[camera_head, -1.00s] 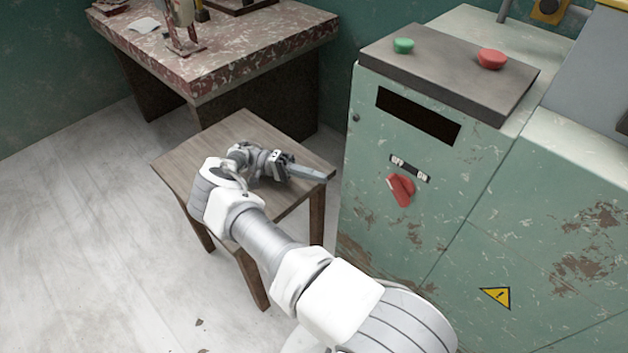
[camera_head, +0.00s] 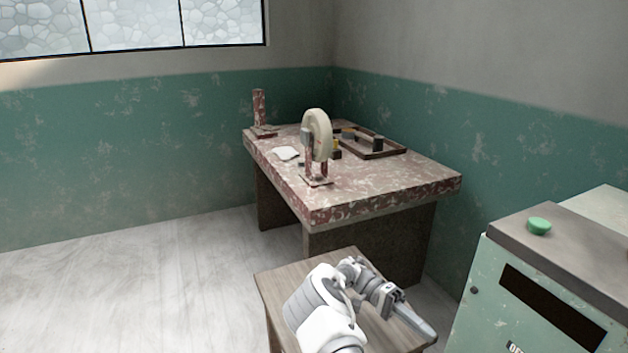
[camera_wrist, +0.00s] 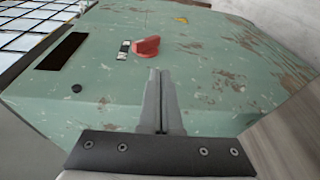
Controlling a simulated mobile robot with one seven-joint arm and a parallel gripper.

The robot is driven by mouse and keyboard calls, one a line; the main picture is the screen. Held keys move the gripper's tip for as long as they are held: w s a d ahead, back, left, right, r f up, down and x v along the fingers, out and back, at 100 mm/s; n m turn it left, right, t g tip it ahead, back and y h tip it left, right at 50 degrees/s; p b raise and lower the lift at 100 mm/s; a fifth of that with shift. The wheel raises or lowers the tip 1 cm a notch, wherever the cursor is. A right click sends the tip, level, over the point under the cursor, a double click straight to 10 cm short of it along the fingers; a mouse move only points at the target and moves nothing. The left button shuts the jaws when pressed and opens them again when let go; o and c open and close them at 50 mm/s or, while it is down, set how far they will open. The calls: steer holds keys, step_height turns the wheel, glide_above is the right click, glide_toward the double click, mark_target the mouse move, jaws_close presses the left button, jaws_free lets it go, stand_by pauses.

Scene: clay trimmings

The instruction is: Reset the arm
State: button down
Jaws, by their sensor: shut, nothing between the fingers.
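My gripper (camera_head: 424,330) is at the end of my folded arm, above the small wooden table (camera_head: 280,283) in the head view. Its fingers point right, toward the green machine cabinet. In the wrist view my gripper (camera_wrist: 160,75) shows two grey fingers pressed together with nothing between them. Beyond the fingertips in that view is the cabinet front (camera_wrist: 90,65) with a red knob (camera_wrist: 147,46). The fingertips appear just below the knob in the picture; I cannot tell how far away it is.
The green cabinet (camera_head: 480,300) with a green button (camera_head: 539,226) stands at the right. A worn red table (camera_head: 400,190) behind holds a round wheel on a stand (camera_head: 318,135), a tray (camera_head: 378,153) and a white sheet (camera_head: 286,153). Pale floor (camera_head: 150,280) is clear at the left.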

steer(key=s+a+r+n+t+y, duration=0.1)
steer(key=s+r+n+t+y, duration=0.2)
steer(key=r, duration=0.5)
steer(key=s+a+r+n+t+y, duration=0.1)
steer(key=s+r+t+y, duration=0.3)
steer(key=r+t+y, duration=0.25)
steer(key=s+a+r+n+t, duration=0.3)
steer(key=s+a+r+t, duration=0.2)
steer(key=s, duration=0.2)
steer(key=s+a+r+n+t, duration=0.3)
steer(key=s+a+r+t, duration=0.15)
steer(key=s, duration=0.25)
step_height(320, 180, up, 26)
steer(key=p, duration=2.5)
steer(key=shift+f+y, duration=0.25)
steer(key=shift+y, duration=0.2)
steer(key=shift+d, duration=0.25)
